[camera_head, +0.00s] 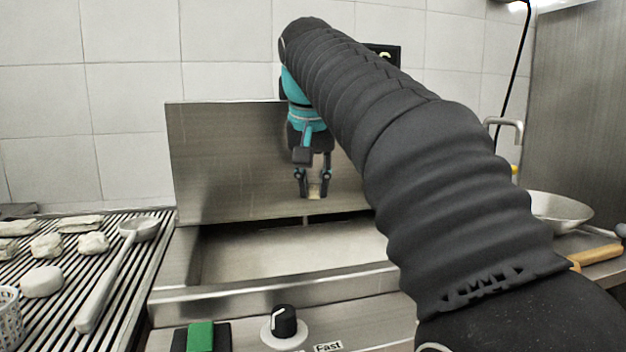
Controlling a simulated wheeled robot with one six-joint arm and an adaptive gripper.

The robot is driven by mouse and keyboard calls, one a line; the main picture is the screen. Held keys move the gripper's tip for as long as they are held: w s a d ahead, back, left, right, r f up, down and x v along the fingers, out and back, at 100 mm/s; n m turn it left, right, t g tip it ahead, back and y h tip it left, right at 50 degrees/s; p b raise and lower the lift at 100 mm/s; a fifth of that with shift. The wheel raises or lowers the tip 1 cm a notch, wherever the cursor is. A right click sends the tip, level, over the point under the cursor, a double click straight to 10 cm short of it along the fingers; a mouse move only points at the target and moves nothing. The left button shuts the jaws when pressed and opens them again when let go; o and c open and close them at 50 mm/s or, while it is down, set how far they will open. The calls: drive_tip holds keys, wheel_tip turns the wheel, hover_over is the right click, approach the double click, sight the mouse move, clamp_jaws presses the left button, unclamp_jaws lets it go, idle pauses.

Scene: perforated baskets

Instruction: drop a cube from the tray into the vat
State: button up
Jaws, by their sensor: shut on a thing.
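My gripper (314,186) hangs pointing down in the middle of the view, above the vat. It is shut on a small pale tan cube (314,191) held between its fingertips. The vat (222,293) is a rectangular steel basin below the gripper, with a pale surface inside and a steel back panel behind it. The cube shows in front of that back panel, above the vat's opening. My black-sleeved arm hides the vat's right part. I cannot make out the tray for certain.
A ribbed metal rack (137,262) at left holds several pale lumps (93,243), a ladle (112,275) and part of a perforated basket (10,318). A black knob (284,321) and green switch (200,337) sit on the front panel. A metal bowl (560,212) stands at right.

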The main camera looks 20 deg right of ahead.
drive_tip(key=o, duration=0.8)
drive_tip(key=shift+r, duration=0.1)
drive_tip(key=v, duration=0.7)
drive_tip(key=shift+r, duration=0.15)
drive_tip(key=shift+s, duration=0.1)
